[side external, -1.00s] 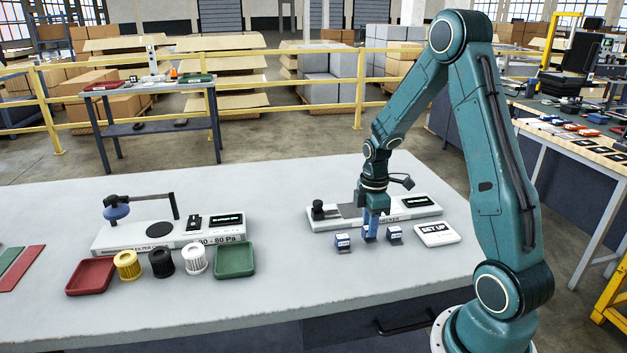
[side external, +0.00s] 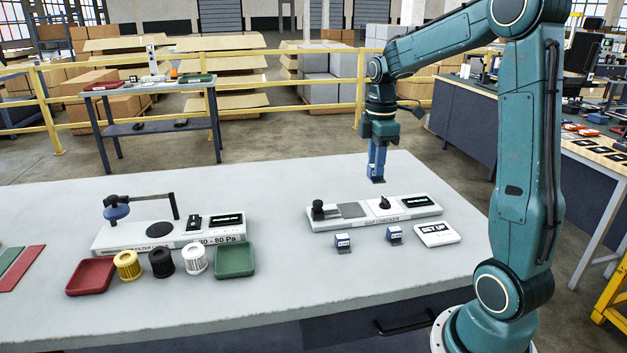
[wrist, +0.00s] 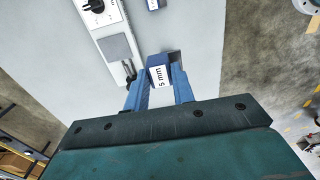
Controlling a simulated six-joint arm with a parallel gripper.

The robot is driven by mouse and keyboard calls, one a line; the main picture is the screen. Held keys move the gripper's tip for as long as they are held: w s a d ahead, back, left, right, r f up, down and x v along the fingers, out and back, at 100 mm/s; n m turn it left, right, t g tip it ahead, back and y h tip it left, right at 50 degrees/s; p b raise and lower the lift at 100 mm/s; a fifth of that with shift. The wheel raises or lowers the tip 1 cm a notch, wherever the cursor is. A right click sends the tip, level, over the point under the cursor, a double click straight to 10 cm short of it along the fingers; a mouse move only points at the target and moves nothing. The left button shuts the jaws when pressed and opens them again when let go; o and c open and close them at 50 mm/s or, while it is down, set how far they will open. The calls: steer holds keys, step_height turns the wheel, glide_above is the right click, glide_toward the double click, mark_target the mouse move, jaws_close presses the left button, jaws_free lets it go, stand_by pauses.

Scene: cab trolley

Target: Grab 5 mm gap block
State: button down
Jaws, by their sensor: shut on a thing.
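My gripper (side external: 377,165) is raised above the gap checker (side external: 408,214), its fingers pointing down. In the wrist view its blue fingers (wrist: 158,86) are shut on a block with a white face marked "5 mm" (wrist: 158,77). In the side view the fingers mostly hide this block; a dark edge shows at their tips. Two other small blue and white blocks, a left one (side external: 343,242) and a right one (side external: 394,234), stand on the table in front of the gap checker, with an empty space between them.
A white "SET UP" plate (side external: 437,233) lies right of the blocks. A filter tester (side external: 150,236) stands at left, with a red tray (side external: 90,277), several filters and a green tray (side external: 234,261) in front. The front middle of the table (side external: 310,295) is clear.

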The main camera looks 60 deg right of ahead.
steer(key=shift+r, duration=0.5)
stand_by(0.3)
